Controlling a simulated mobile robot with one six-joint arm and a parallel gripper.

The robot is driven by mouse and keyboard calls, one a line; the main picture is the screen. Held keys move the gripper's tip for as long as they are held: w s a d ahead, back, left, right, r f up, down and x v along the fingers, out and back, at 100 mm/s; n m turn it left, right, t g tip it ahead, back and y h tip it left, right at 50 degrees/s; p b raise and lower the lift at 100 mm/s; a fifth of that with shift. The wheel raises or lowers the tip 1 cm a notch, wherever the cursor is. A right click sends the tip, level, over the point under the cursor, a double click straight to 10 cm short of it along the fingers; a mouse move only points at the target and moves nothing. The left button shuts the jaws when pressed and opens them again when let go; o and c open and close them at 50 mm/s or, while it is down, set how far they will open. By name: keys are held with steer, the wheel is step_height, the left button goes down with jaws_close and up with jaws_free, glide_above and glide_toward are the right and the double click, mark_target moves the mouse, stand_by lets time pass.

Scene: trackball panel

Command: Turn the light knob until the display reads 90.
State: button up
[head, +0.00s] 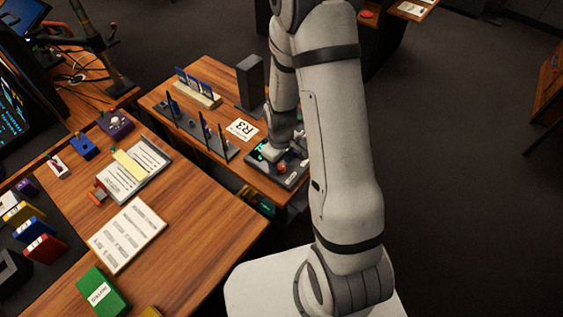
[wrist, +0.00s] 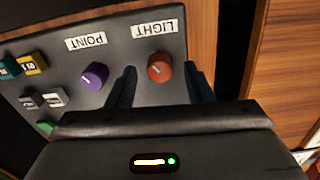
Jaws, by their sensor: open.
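The light knob (wrist: 160,68) is orange-red with a pale mark and sits on the dark panel (wrist: 120,45) under a white label reading LIGHT (wrist: 154,29). My gripper (wrist: 160,88) is open, with one dark finger on each side of the light knob; I cannot tell whether either finger touches it. In the head view the panel (head: 289,183) lies on the far wooden desk, partly covered by my arm. A red knob (head: 281,168) shows there beside my wrist. A lit green patch shows at the panel's edge, but no number can be read.
A purple knob (wrist: 95,76) labelled POINT sits left of the light knob, close to my left finger. Several coloured buttons (wrist: 33,64) lie farther left. On the desk, a card marked R3 (head: 242,129), a dark rack (head: 190,122) and a dark upright box (head: 251,83) stand near the panel.

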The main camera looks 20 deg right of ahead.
steer(key=shift+f, duration=0.3)
steer(key=shift+c, duration=0.5)
steer(key=c, duration=0.9)
